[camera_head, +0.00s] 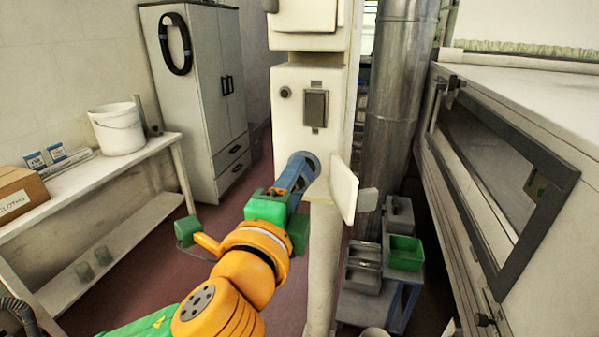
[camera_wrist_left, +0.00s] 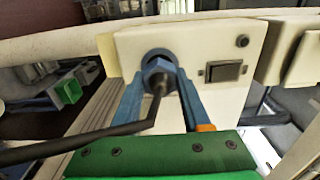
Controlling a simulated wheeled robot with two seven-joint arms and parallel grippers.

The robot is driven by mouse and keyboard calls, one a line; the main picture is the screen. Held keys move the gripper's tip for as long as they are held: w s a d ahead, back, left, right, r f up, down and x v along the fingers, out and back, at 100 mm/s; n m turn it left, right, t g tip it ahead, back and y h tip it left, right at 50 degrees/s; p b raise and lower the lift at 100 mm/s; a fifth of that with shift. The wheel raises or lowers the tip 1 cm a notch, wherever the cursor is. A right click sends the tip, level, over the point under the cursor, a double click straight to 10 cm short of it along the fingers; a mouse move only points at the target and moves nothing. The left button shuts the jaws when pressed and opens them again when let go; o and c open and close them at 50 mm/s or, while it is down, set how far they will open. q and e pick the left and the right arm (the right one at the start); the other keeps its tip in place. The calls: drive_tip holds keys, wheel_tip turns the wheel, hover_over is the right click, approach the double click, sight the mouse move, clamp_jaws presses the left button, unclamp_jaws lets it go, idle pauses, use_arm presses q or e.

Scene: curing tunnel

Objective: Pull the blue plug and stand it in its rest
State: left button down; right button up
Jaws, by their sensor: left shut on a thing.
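The blue plug (camera_wrist_left: 154,68) sits between my left gripper's blue fingers in the wrist view, at a dark round opening in the face of the pale post box (camera_wrist_left: 190,45). A black cable runs from it to the lower left. My left gripper (camera_head: 307,166) is shut on it at the lower part of the box (camera_head: 295,135) in the head view. The fingers hide most of the plug there. I cannot tell whether it is fully seated. I cannot make out the rest for certain. My right gripper is not in view.
A pale flap (camera_head: 344,190) sticks out right of my gripper. A grey switch (camera_head: 316,108) is above. A metal duct (camera_head: 395,90) and a cart with a green bin (camera_head: 404,253) stand behind. A bench (camera_head: 95,190) is left, the tunnel housing (camera_head: 490,150) right.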

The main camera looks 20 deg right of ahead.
use_arm(q)
drive_tip(key=shift+v, duration=2.3)
